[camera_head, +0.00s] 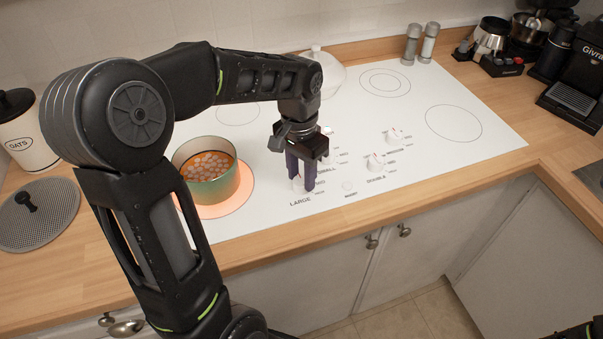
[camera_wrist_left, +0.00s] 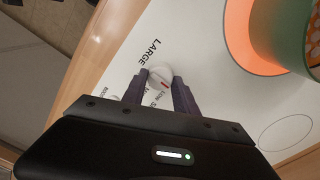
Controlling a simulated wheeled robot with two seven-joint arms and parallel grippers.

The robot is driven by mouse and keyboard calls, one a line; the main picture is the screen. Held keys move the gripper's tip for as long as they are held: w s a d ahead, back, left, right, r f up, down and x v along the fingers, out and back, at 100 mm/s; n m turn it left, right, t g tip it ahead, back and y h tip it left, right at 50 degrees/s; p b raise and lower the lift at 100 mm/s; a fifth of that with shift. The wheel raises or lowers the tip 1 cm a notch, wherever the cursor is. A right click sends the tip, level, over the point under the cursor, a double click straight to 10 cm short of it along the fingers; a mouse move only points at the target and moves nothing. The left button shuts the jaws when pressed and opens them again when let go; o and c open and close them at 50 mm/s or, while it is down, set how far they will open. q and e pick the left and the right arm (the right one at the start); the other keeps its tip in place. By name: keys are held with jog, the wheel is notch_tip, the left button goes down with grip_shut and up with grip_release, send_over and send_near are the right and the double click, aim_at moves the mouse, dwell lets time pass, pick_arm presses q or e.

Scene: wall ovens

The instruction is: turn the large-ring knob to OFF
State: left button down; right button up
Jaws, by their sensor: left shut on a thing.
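The large-ring knob (camera_wrist_left: 158,74) is white and round with a red mark, beside the printed word LARGE on the white cooktop (camera_head: 255,215). My left gripper (camera_head: 301,186) points down over it, with its dark fingers (camera_wrist_left: 160,85) on either side of the knob and shut on it. In the head view the fingers mostly hide the knob. A green pot (camera_head: 209,189) with food in it stands on the large ring (camera_head: 240,200), which glows orange. The ring also shows in the left wrist view (camera_wrist_left: 243,40).
Other white knobs (camera_head: 376,161) and (camera_head: 394,136) sit to the right on the cooktop. A white lidded dish (camera_head: 325,75) and two shakers (camera_head: 420,44) stand behind. A coffee machine (camera_head: 575,75) is at the far right. The cooktop's front right is clear.

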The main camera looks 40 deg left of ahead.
aim_at(301, 177)
pick_arm(q)
jog(key=c, duration=1)
grip_release()
jog(key=shift+o, duration=0.2)
notch_tip(301, 177, up, 8)
jog(key=shift+a+f+b, duration=0.1)
jog(key=shift+a+b, duration=0.05)
jog(key=shift+b, duration=0.15)
